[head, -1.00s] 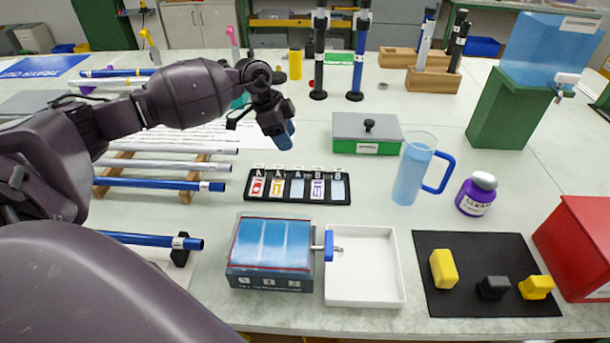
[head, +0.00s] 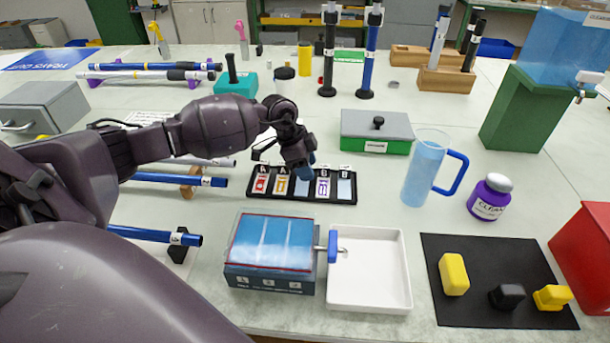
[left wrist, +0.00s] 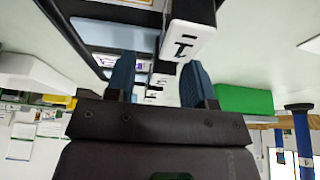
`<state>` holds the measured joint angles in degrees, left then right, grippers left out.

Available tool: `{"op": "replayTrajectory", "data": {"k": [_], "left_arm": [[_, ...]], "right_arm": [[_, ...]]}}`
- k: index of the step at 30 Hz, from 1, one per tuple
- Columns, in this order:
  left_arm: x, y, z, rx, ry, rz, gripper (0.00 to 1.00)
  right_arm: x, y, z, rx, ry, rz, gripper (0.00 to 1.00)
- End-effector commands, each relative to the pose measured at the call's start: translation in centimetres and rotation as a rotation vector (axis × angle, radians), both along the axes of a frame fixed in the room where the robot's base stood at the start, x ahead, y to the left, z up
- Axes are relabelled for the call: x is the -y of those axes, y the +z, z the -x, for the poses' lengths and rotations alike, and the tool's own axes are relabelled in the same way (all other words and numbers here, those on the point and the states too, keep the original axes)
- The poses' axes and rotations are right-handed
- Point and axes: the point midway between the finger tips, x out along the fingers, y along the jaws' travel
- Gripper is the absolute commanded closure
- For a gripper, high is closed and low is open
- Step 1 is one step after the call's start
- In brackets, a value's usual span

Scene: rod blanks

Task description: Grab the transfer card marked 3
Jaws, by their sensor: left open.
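A black rack (head: 262,198) holds several cards side by side under small white lettered tabs. The letters I can read are A and B. I cannot make out a card marked 3 in it. A blue box (head: 270,283) in front carries small digit labels on its front face, apparently including a 3. My left gripper (head: 308,168) is open over the middle of the rack and hides part of the middle card and its tab. In the left wrist view, its blue fingers (left wrist: 160,84) stand apart near a white tab (left wrist: 182,42) with a black mark like a 1.
A white tray (head: 370,303) sits right of the blue box. A grey-lidded green box (head: 376,145) stands just behind the rack, with a blue-handled jug (head: 428,170) to its right. Blue rods (head: 180,180) lie on supports at left, near my arm.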

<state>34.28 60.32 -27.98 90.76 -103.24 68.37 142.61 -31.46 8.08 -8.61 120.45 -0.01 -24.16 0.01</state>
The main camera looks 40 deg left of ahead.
Motion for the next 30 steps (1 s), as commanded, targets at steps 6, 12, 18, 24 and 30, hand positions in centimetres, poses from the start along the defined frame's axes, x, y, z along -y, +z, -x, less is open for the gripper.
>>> {"op": "replayTrajectory", "data": {"k": [6, 12, 18, 24, 30], "left_arm": [[0.0, 0.2, -0.1, 0.003, 0.0, -0.001, 0.54], [0.0, 0.2, -0.1, 0.003, 0.0, -0.001, 0.85], [0.0, 0.2, -0.1, 0.003, 0.0, -0.001, 1.0], [-0.1, 0.4, -0.1, 0.004, -0.001, -0.001, 1.0], [-0.1, 2.9, -0.1, 0.01, -0.001, -0.004, 1.0]], "right_arm": [[0.1, 0.2, -0.1, 0.003, 0.006, 0.006, 0.57], [0.4, 0.2, -0.1, 0.002, 0.012, 0.013, 0.57], [0.4, 0.2, -0.1, 0.002, 0.012, 0.013, 0.57], [0.2, 0.3, -0.1, 0.004, 0.009, 0.01, 0.57], [0.1, 1.1, -0.5, 0.018, 0.004, 0.003, 0.57]]}}
